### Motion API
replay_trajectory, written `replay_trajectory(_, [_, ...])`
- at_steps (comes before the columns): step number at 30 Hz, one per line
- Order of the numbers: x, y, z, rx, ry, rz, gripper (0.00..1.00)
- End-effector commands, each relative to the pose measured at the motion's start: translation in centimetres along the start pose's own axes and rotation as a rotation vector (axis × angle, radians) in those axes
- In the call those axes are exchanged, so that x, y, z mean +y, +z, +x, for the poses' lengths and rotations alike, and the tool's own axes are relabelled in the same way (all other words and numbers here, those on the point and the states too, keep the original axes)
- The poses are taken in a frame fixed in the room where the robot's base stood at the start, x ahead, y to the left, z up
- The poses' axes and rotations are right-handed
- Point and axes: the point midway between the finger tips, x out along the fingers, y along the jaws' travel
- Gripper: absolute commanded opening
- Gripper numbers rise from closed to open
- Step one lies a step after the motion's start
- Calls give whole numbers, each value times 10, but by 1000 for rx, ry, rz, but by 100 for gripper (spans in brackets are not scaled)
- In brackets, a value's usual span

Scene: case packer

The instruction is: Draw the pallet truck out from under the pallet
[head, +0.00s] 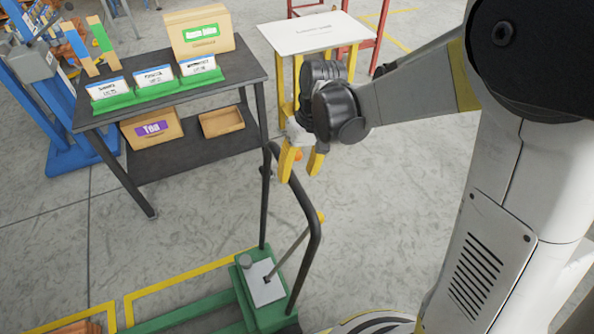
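The pallet truck (262,291) is green with a grey plate on top and stands at the bottom centre. Its black loop handle (313,255) rises toward my gripper, and a thin lever with a yellow tip stands beside it. A green fork (185,312) runs left from its base. My gripper (301,166) has two yellow fingers, spread apart, at the top of the handle. The left finger overlaps the handle's upper bar; I cannot tell whether they touch. A small orange spot shows between the fingers. The pallet is not clearly visible; a brownish strip shows at the bottom left edge.
A dark two-tier table (215,79) with green trays and boxes stands at the back left. Behind my gripper are a white-topped yellow stand (312,33) and a red frame. A blue frame (85,150) stands far left. Yellow lines mark the floor; open floor lies left of the truck.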

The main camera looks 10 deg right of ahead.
Motion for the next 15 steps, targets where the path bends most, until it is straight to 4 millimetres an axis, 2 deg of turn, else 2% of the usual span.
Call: replay_trajectory(15, [2,-1,-1,3,4,3,44])
